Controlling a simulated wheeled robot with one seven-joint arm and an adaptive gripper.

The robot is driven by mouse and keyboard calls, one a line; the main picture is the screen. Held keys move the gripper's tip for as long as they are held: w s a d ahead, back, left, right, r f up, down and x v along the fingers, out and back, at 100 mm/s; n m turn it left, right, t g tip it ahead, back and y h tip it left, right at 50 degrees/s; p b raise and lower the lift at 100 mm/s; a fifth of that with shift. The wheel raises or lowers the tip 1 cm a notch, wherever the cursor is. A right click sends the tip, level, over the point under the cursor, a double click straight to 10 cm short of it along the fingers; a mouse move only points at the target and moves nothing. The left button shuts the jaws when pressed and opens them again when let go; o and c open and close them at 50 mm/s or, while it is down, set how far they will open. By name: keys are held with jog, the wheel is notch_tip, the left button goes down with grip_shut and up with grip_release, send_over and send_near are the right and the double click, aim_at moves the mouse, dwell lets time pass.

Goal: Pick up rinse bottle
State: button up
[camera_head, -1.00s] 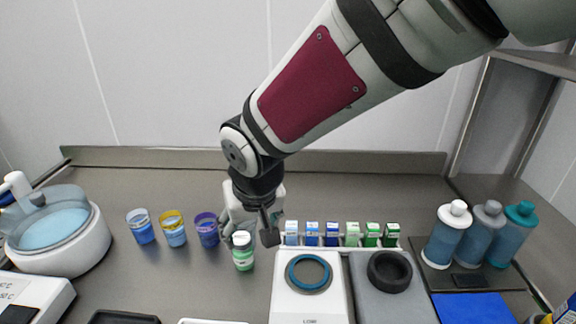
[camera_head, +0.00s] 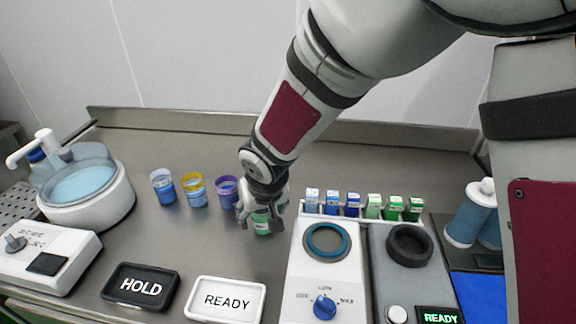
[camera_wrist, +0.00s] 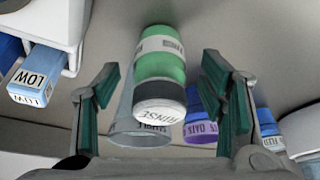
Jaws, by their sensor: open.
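The rinse bottle (camera_wrist: 160,75) is green with a pale band and a white-topped dark cap marked RINSE. In the wrist view it lies between the two open fingers of my gripper (camera_wrist: 163,100), with gaps on both sides. In the head view my gripper (camera_head: 263,218) is down around the bottle (camera_head: 262,224), whose upper part is hidden by the fingers. The bottle stands on the grey worktop. I cannot see any finger touching it.
A rack of small boxes (camera_head: 352,205) and a white device (camera_head: 325,272) are on the right. HOLD (camera_head: 141,287) and READY (camera_head: 226,300) plates lie in front.

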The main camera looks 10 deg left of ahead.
jog(key=shift+x, duration=1.2)
jog(key=c, duration=1.3)
jog(key=shift+r, duration=0.1)
